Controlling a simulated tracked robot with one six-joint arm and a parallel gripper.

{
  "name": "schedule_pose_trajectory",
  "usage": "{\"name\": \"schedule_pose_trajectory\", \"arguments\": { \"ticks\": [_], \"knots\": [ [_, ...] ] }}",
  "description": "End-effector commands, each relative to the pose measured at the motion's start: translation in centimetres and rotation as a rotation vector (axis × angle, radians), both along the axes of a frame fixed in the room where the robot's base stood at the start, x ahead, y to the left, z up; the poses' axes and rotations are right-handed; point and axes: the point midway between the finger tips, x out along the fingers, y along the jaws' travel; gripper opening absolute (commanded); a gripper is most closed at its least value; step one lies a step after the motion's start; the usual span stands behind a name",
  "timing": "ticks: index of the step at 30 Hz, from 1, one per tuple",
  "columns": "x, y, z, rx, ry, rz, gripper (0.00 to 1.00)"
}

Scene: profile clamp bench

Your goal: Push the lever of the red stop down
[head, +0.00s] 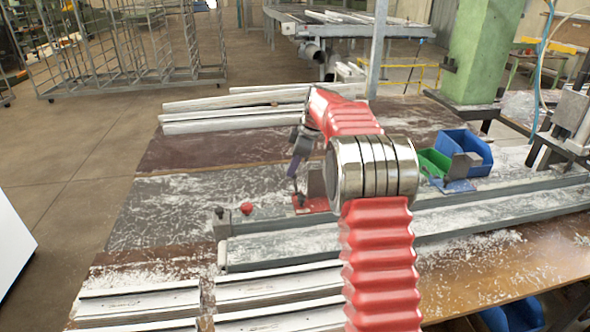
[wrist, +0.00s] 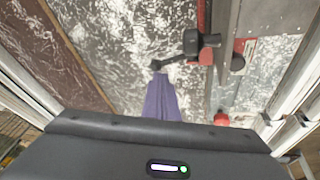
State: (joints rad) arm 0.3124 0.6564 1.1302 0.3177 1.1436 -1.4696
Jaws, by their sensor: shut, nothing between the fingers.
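The red stop (head: 318,190) sits at the rail on the bench, partly hidden behind my arm in the head view. In the wrist view its red body (wrist: 204,18) is at the top, right of centre. Its dark lever (wrist: 178,58) reaches left from a dark round part to a small end. My gripper (head: 295,176) is over the bench at the left side of the red stop. Its purple fingers are shut and empty, and their tips (wrist: 161,78) appear right at the lever's end in the wrist view. I cannot tell whether they touch.
A red knob (head: 247,208) is left of the stop, near the rail's end. A blue stop (head: 458,186), a green bin (head: 433,163) and a blue bin (head: 466,147) are to the right. White profiles (head: 140,300) lie in front and behind. The bench's left part is clear.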

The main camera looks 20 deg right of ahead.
Motion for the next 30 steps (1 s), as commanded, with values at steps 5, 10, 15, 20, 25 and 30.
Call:
{"name": "schedule_pose_trajectory", "arguments": {
  "ticks": [5, 10, 15, 20, 25, 30],
  "knots": [
    [1.2, -0.3, -1.0, 0.0, 0.001, 0.0, 0.0],
    [2.1, -0.5, -1.8, 0.0, 0.001, 0.0, 0.0],
    [2.5, -0.6, -2.5, -0.001, 0.002, -0.001, 0.0],
    [2.8, -0.7, -2.8, -0.001, 0.002, -0.001, 0.0],
    [2.9, -0.7, -2.8, -0.001, 0.001, 0.0, 0.0],
    [2.9, -0.6, -2.8, -0.001, 0.001, 0.0, 0.0]
  ]
}}
